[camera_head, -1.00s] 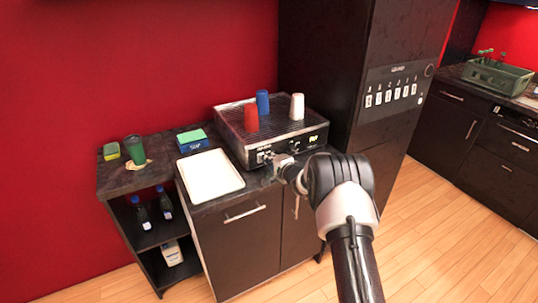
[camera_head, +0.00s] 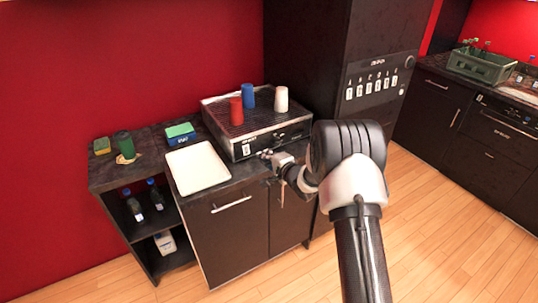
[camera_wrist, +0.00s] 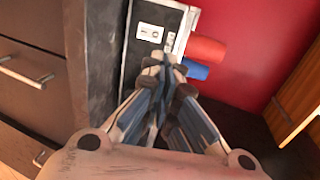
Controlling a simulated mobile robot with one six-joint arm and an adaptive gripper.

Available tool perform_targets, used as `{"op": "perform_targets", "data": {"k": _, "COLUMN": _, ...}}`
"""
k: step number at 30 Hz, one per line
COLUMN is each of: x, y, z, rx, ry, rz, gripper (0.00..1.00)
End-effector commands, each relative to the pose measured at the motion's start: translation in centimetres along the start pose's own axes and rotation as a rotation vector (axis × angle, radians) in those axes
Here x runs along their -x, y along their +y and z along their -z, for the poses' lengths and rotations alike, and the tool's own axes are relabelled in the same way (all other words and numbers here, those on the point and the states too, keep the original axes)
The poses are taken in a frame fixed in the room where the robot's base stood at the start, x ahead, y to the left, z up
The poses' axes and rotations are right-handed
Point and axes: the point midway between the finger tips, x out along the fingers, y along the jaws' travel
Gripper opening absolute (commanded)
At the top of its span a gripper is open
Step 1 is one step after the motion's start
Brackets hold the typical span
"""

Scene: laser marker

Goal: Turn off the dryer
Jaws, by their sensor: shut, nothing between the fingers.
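The dryer (camera_head: 295,137) is a low black box with a grated top on the dark counter. A red cup (camera_head: 236,111), a blue cup (camera_head: 250,96) and a white cup (camera_head: 281,99) stand upside down on it. My gripper (camera_head: 266,154) is at the lower left of its front, fingers shut and empty. In the wrist view my gripper (camera_wrist: 165,60) points at the front panel, its tips close to a small pale switch plate (camera_wrist: 171,41). Another white plate (camera_wrist: 150,32) sits beside it. Contact cannot be told; the fingertips partly cover the panel.
A white tray (camera_head: 198,169) lies left of the dryer. A tall dark cabinet (camera_head: 315,50) stands behind at right. The floor in front is clear.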

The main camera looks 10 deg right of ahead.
Motion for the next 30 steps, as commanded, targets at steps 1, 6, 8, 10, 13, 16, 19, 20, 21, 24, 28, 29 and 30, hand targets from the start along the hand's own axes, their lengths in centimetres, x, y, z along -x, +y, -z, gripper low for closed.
{"op": "perform_targets", "data": {"k": 1, "x": 0.8, "y": -0.2, "z": 0.1, "rx": -0.001, "ry": 0.002, "rz": -0.002, "gripper": 0.00}}
{"op": "perform_targets", "data": {"k": 6, "x": 1.9, "y": -0.4, "z": 0.1, "rx": 0.001, "ry": 0.001, "rz": 0.000, "gripper": 0.00}}
{"op": "perform_targets", "data": {"k": 8, "x": 2.0, "y": -0.4, "z": 0.1, "rx": 0.001, "ry": 0.000, "rz": 0.000, "gripper": 0.00}}
{"op": "perform_targets", "data": {"k": 10, "x": 2.0, "y": -0.3, "z": 0.0, "rx": 0.001, "ry": 0.000, "rz": -0.001, "gripper": 0.00}}
{"op": "perform_targets", "data": {"k": 13, "x": 2.0, "y": -0.3, "z": 0.1, "rx": 0.001, "ry": 0.001, "rz": 0.000, "gripper": 0.00}}
{"op": "perform_targets", "data": {"k": 16, "x": 2.0, "y": -0.3, "z": 0.1, "rx": 0.001, "ry": 0.001, "rz": 0.000, "gripper": 0.00}}
{"op": "perform_targets", "data": {"k": 19, "x": 2.0, "y": -0.3, "z": 0.1, "rx": 0.001, "ry": 0.001, "rz": 0.000, "gripper": 0.00}}
{"op": "perform_targets", "data": {"k": 20, "x": 2.0, "y": -0.3, "z": 0.1, "rx": 0.001, "ry": 0.001, "rz": 0.000, "gripper": 0.00}}
{"op": "perform_targets", "data": {"k": 21, "x": 2.0, "y": -0.5, "z": 0.1, "rx": 0.004, "ry": 0.002, "rz": -0.001, "gripper": 0.00}}
{"op": "perform_targets", "data": {"k": 24, "x": 2.5, "y": -1.8, "z": 0.3, "rx": 0.046, "ry": 0.023, "rz": -0.015, "gripper": 0.00}}
{"op": "perform_targets", "data": {"k": 28, "x": 4.8, "y": -5.4, "z": 0.8, "rx": 0.190, "ry": 0.088, "rz": -0.082, "gripper": 0.00}}
{"op": "perform_targets", "data": {"k": 29, "x": 5.6, "y": -6.4, "z": 0.9, "rx": 0.234, "ry": 0.107, "rz": -0.107, "gripper": 0.00}}
{"op": "perform_targets", "data": {"k": 30, "x": 7.0, "y": -7.7, "z": 1.0, "rx": 0.295, "ry": 0.130, "rz": -0.144, "gripper": 0.00}}
